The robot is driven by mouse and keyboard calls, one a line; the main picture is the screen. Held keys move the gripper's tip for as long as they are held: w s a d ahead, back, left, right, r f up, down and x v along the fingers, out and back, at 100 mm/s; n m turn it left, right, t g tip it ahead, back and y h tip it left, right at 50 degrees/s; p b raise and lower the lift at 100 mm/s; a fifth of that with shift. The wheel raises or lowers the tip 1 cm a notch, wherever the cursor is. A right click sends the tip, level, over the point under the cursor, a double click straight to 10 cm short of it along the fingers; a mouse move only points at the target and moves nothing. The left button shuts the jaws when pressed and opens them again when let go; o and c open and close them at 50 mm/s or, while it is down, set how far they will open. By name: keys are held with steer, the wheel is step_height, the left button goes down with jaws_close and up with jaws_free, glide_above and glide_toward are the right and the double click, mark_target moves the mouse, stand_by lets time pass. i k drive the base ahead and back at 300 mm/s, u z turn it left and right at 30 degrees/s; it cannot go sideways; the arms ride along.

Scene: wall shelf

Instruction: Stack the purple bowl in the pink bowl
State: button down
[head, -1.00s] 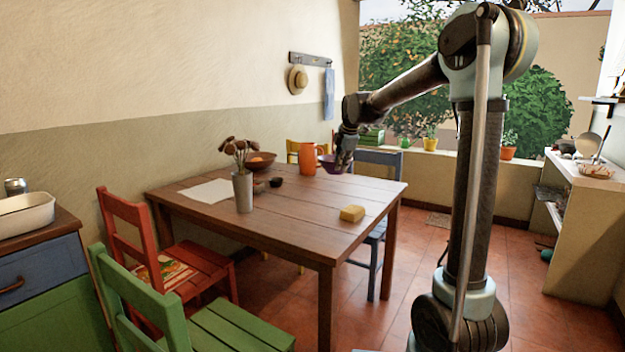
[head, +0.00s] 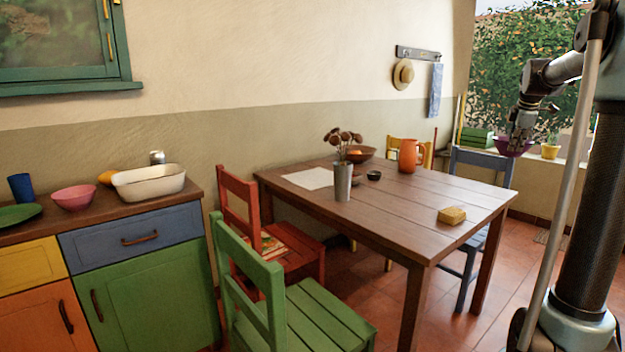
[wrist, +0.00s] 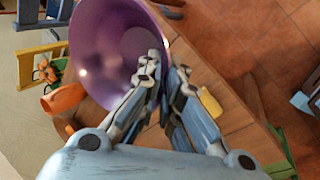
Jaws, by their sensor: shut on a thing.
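The purple bowl (head: 512,146) is held up at the right of the head view, near the far right end of the table. My gripper (head: 520,130) is shut on its rim. In the wrist view the purple bowl (wrist: 105,45) fills the upper left, and my gripper (wrist: 165,78) has its fingers on the near side of its wall. The inside of the bowl looks empty. The pink bowl (head: 74,197) sits on the wooden counter at the left of the head view, far from my gripper. It looks upright and empty.
The counter (head: 100,215) also holds a green plate (head: 18,214), a blue cup (head: 20,187) and a white basin (head: 148,184). The table (head: 400,205) carries a vase (head: 342,182), an orange pitcher (head: 408,156) and a yellow sponge (head: 452,216). Chairs stand around it.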

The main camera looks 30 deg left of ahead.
mark_target(77, 204)
steer(key=u, duration=0.5)
steer(key=k, duration=0.6)
steer(key=u, duration=0.85)
steer(key=k, duration=0.65)
steer(key=u, duration=1.4)
steer(key=i, duration=2.05)
steer(key=z, duration=0.6)
